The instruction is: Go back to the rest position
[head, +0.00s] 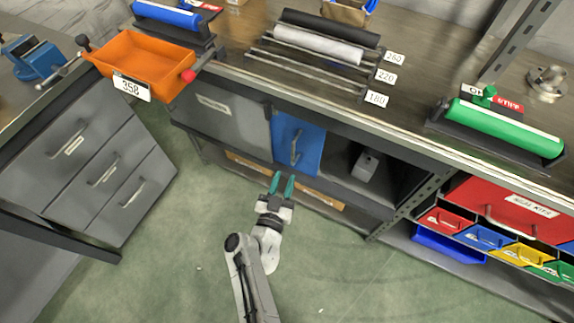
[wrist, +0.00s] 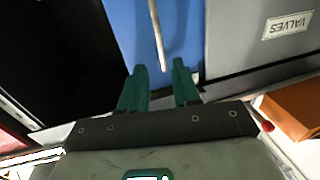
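My gripper (head: 282,184) has green fingers and is at the end of my arm, in front of the lower part of the workbench in the head view. Its fingers are apart with nothing visible between them. In the wrist view the gripper (wrist: 160,80) also shows open, with a gap between the fingertips. A blue cabinet door (head: 309,146) with a vertical bar handle (head: 296,146) is beyond the fingertips. In the wrist view the blue door (wrist: 180,25) and its handle (wrist: 157,35) appear just past the fingers; I cannot tell whether they touch.
A grey "VALVES" panel (wrist: 262,38) adjoins the blue door. An open dark shelf (head: 345,180) holds a small grey box (head: 366,165). An orange tray (head: 147,63) marked 358 sticks out at the bench's left end. Grey drawers (head: 103,172) stand left. Green floor (head: 370,280) is clear.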

